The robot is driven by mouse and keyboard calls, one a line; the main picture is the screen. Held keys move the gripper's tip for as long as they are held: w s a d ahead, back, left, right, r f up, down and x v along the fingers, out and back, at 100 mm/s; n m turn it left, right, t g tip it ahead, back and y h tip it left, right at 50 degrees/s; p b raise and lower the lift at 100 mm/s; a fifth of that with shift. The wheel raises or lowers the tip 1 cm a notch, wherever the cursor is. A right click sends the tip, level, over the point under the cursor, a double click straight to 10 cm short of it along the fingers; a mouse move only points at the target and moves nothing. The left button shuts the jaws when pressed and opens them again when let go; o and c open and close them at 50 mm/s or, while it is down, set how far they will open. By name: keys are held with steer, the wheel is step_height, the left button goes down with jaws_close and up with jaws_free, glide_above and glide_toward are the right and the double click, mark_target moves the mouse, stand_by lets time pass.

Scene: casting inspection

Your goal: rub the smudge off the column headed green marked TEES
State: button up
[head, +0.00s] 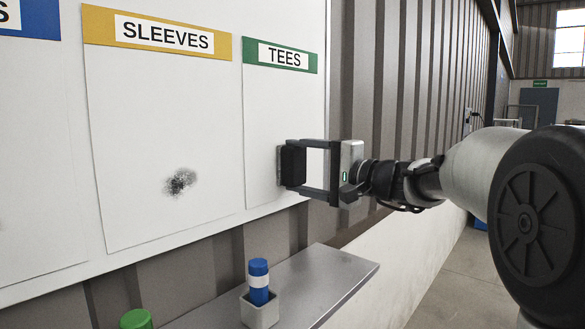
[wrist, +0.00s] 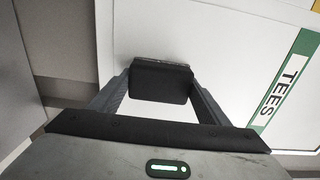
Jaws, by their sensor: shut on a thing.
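The TEES column is a white panel (head: 262,115) with a green header (head: 280,54); the header also shows in the wrist view (wrist: 285,90). My gripper (head: 305,165) is shut on a black block-like eraser (wrist: 160,82). The eraser is at the lower right part of the TEES panel, its face towards the board and seemingly against it. I see no clear smudge on the bare part of the TEES panel. The patch behind the eraser is hidden.
The SLEEVES panel (head: 160,120), headed yellow, bears a dark smudge (head: 180,182). A grey shelf (head: 330,280) juts out below the board. On it a blue marker (head: 259,280) stands in a small holder (head: 260,310); a green cap (head: 136,319) shows at the bottom edge.

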mark_target(273, 166)
steer(key=w+d, duration=0.2)
steer(key=w, duration=0.1)
steer(key=shift+w+d, duration=0.3)
steer(key=shift+f, duration=0.1)
steer(key=shift+s+a+b, duration=0.85)
steer(key=shift+s+b, duration=0.15)
steer(key=shift+b, duration=0.1)
steer(key=shift+s+a+b, duration=0.45)
steer(key=shift+s+a, duration=0.1)
steer(key=shift+s, duration=0.05)
steer(key=shift+s+a+b, duration=0.45)
steer(key=shift+s+b, duration=0.15)
steer(key=shift+b, duration=0.05)
steer(key=shift+s+a, duration=0.8)
steer(key=shift+s, duration=0.25)
